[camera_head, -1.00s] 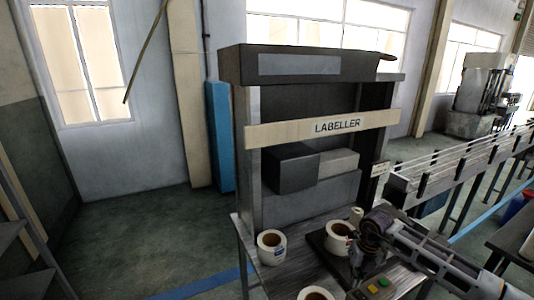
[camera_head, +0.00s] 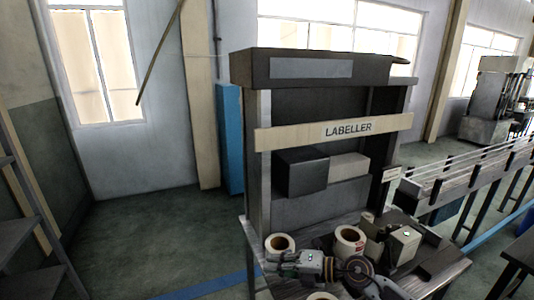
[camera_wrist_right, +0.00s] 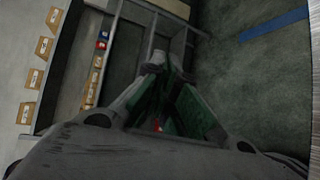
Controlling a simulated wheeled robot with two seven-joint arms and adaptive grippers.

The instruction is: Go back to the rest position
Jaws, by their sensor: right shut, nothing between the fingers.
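My right gripper (camera_head: 276,268) is low in the head view, in front of the labeller table and pointing left. It looks shut and empty. In the right wrist view its two fingers (camera_wrist_right: 166,70), with green inner sides, come together at the tips over the floor, with nothing held. My right arm (camera_head: 358,272) comes up from the bottom edge and covers part of the table front. My left gripper is not in view.
The labeller (camera_head: 262,130) stands behind the arm. Label rolls (camera_head: 279,246) (camera_head: 349,241) and a beige box (camera_head: 404,243) are on its table. A conveyor (camera_head: 470,176) runs off right. Metal steps (camera_head: 35,222) stand at left. The floor (camera_head: 150,235) between is open.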

